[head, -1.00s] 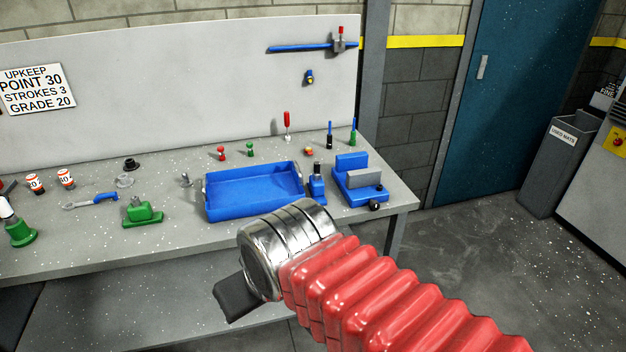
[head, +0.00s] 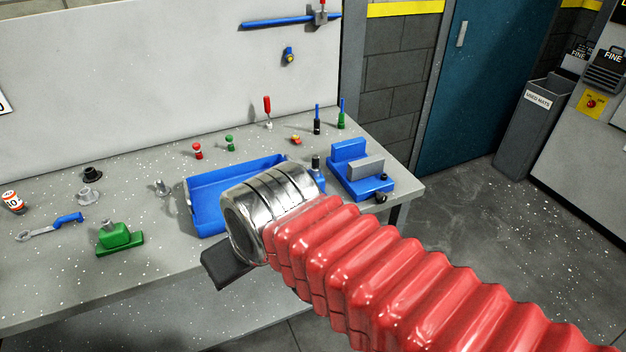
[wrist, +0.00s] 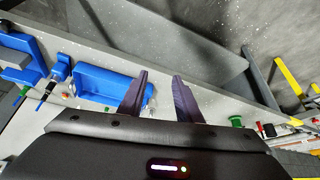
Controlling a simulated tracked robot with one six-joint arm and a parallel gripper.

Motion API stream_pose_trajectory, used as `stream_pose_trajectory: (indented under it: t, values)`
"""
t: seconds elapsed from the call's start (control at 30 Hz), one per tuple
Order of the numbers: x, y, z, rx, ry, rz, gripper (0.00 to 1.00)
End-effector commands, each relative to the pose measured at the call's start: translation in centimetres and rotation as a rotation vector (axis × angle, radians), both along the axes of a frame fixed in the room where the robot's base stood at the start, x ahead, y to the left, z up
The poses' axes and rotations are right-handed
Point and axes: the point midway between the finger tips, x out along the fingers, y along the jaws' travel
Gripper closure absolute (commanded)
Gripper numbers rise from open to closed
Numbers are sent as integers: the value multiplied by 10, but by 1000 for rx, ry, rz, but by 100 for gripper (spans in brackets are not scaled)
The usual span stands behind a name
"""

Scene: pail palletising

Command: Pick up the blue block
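A blue block-shaped fixture (head: 362,186) with a grey bar stands at the bench's right end in the head view. A blue fixture (wrist: 24,57) also shows at the left edge of the wrist view. I see no separate loose blue block clearly. My gripper's dark end (head: 226,268) is at the bench's front edge in the head view, left of and nearer than the fixture. In the wrist view my gripper (wrist: 160,75) has its two fingers apart with nothing gripped between them.
A blue tray (head: 204,205) is partly hidden by my arm. Left of it are a green fixture (head: 118,238), a blue-handled wrench (head: 50,228) and black and grey fittings. Small red and green pieces and upright tools stand behind. Open floor (head: 470,250) lies right of the bench.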

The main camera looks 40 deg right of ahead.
Motion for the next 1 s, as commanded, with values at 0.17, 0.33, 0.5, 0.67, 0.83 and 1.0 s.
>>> stream_pose_trajectory:
  t: [0.17,0.33,0.5,0.67,0.83,1.0]
  values:
    - [0,0,0,0,0,0,69]
    - [0,0,0,0,0,0,65]
    - [11,-11,-2,-15,-17,-29,56]
    - [41,-48,-9,-61,-70,-106,56]
    - [80,-104,-20,-132,-157,-198,56]
    - [109,-160,-33,-193,-243,-263,56]
